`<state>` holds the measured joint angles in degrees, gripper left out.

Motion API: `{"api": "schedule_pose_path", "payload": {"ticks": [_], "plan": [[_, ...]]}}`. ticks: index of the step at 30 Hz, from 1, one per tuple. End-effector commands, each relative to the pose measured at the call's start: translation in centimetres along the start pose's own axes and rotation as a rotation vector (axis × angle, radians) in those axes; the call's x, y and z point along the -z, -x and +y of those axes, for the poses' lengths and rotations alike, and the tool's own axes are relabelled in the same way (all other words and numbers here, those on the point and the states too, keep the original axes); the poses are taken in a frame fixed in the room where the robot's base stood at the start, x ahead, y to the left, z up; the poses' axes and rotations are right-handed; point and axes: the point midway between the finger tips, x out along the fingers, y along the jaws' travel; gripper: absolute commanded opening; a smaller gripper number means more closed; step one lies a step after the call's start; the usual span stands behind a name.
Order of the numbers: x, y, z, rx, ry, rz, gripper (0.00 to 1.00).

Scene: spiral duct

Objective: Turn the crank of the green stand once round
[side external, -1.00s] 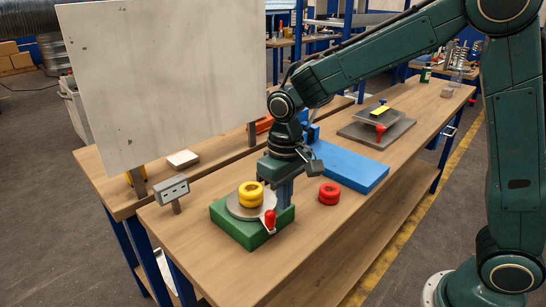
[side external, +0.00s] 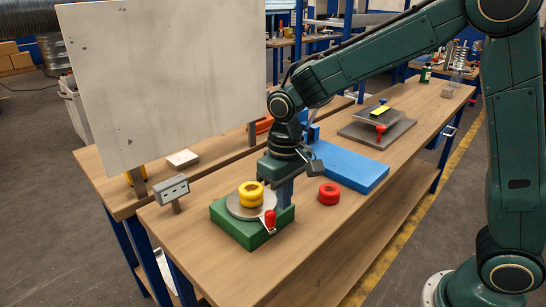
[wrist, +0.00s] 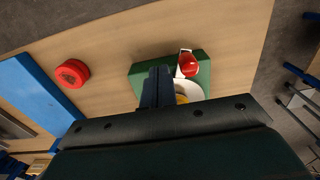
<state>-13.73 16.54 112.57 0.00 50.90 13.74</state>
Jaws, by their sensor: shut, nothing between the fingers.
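The green stand (side external: 236,230) sits on the bench with a round grey disc (side external: 238,208) on top. A yellow ring-shaped piece (side external: 251,194) rests on the disc. The crank's red knob (side external: 270,219) is at the disc's front right in the side view, and it shows beside the fingers in the wrist view (wrist: 188,65). My gripper (side external: 284,200) points down at the stand's right rear, behind the knob. Its fingers (wrist: 157,85) are shut with nothing between them. In the wrist view they partly hide the stand and disc. I cannot tell whether they touch the disc.
A red ring-shaped piece (side external: 329,194) lies on the bench to the right. A blue slab (side external: 350,166) lies behind it. A small grey box with a face-like front (side external: 173,188) stands at left, before a large white panel (side external: 165,80). The bench front at right is clear.

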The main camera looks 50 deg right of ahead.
Motion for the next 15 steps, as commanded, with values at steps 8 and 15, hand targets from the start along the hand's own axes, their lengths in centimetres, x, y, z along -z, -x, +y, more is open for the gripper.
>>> {"api": "schedule_pose_path", "payload": {"ticks": [8,15], "plan": [[0.00,-0.06,0.00,0.000,0.000,0.000,0.00],[0.00,-0.57,0.00,0.000,0.000,0.000,0.00]]}}
